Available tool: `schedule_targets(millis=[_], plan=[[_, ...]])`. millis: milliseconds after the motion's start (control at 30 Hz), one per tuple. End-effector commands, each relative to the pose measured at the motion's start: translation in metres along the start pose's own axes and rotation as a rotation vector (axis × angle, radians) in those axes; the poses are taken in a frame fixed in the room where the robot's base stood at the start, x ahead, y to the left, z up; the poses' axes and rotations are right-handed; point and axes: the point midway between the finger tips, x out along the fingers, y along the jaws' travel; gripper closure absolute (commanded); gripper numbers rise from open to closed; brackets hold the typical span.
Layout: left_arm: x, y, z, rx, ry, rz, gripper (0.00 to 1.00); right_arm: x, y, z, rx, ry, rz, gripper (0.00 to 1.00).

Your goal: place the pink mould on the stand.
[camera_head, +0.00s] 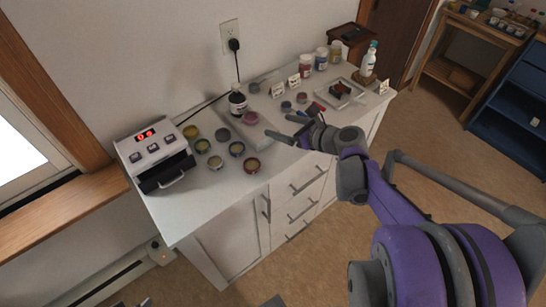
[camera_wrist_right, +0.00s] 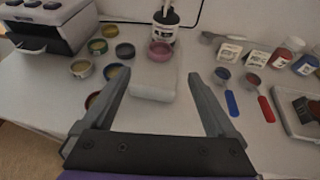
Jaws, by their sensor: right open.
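The pink mould (camera_head: 250,118), a small round cup, is near the middle of the white counter. It also shows in the right wrist view (camera_wrist_right: 161,51), at the far end of a pale, low slab (camera_wrist_right: 153,88), in front of a dark bottle. It looks to be on the slab, but I cannot tell for certain. The slab may be the stand; no other stand is clear. My right gripper (camera_head: 277,125) is open and empty over the counter. In the wrist view its fingers (camera_wrist_right: 157,78) are spread on either side of the slab, short of the mould.
Several round tins (camera_head: 203,146) and a white device with a red display (camera_head: 145,134) stand left. The dark bottle (camera_head: 238,103) stands behind the mould.

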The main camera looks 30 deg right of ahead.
Motion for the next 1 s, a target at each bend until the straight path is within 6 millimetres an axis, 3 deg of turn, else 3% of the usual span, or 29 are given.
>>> schedule_targets(millis=[67, 167, 267, 400, 500, 600, 733, 833, 1000], plan=[[0.000, 0.000, 0.000, 0.000, 0.000, 0.000, 0.50, 0.000, 0.007, -0.001, -0.034, 0.012, 0.010, 0.08], [0.000, 0.000, 0.000, 0.000, 0.000, 0.000, 0.50, 0.002, 0.036, -0.009, -0.215, 0.072, 0.058, 0.08], [0.000, 0.000, 0.000, 0.000, 0.000, 0.000, 0.50, -0.002, 0.088, -0.029, -0.585, 0.171, 0.166, 0.08], [0.000, 0.000, 0.000, 0.000, 0.000, 0.000, 0.50, -0.028, 0.161, -0.070, -1.293, 0.282, 0.412, 0.08], [0.000, 0.000, 0.000, 0.000, 0.000, 0.000, 0.50, -0.055, 0.192, -0.099, -1.793, 0.304, 0.611, 0.08], [0.000, 0.000, 0.000, 0.000, 0.000, 0.000, 0.50, -0.078, 0.207, -0.120, -2.217, 0.287, 0.795, 0.08], [0.000, 0.000, 0.000, 0.000, 0.000, 0.000, 0.50, -0.099, 0.212, -0.136, -2.592, 0.249, 0.974, 0.08], [0.000, 0.000, 0.000, 0.000, 0.000, 0.000, 0.50, -0.106, 0.211, -0.141, -2.740, 0.230, 1.050, 0.08], [0.000, 0.000, 0.000, 0.000, 0.000, 0.000, 0.50, -0.109, 0.210, -0.143, -2.795, 0.223, 1.078, 0.08]])
